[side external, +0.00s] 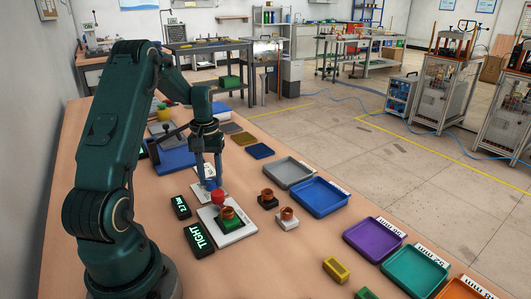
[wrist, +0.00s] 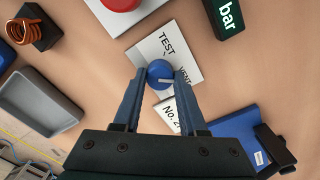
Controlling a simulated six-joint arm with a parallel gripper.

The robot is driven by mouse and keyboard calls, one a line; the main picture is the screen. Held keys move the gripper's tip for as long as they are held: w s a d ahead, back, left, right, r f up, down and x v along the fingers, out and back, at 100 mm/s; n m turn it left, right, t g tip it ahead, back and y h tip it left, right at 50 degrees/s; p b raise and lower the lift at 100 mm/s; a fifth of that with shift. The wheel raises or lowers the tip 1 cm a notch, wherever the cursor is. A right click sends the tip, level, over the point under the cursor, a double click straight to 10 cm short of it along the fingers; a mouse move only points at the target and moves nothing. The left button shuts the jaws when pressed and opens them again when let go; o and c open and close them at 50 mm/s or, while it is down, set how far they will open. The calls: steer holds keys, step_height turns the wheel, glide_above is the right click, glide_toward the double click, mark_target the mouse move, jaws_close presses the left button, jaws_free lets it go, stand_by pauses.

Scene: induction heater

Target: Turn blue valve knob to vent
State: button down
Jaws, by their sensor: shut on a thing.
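The blue valve knob (wrist: 158,69) stands on a white plate (wrist: 182,43) lettered TEST and, partly hidden, VENT. A pale pointer line crosses the knob, running roughly left to right in the wrist view. My gripper (wrist: 160,76) is shut on the knob, one finger on each side. In the side view my gripper (side external: 210,180) points down at the plate, with the fingers hiding most of the knob. The fingers cover part of the plate's lettering.
A red button (side external: 218,197) and a copper coil (side external: 227,213) are close in front of my gripper. Another coil (side external: 268,197), a grey tray (side external: 289,172) and a blue tray (side external: 319,197) lie right.

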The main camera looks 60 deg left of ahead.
mark_target(212, 180)
steer(key=shift+m, duration=0.7)
steer(key=shift+c, duration=2.3)
jaws_free()
steer(key=shift+r, duration=2.55)
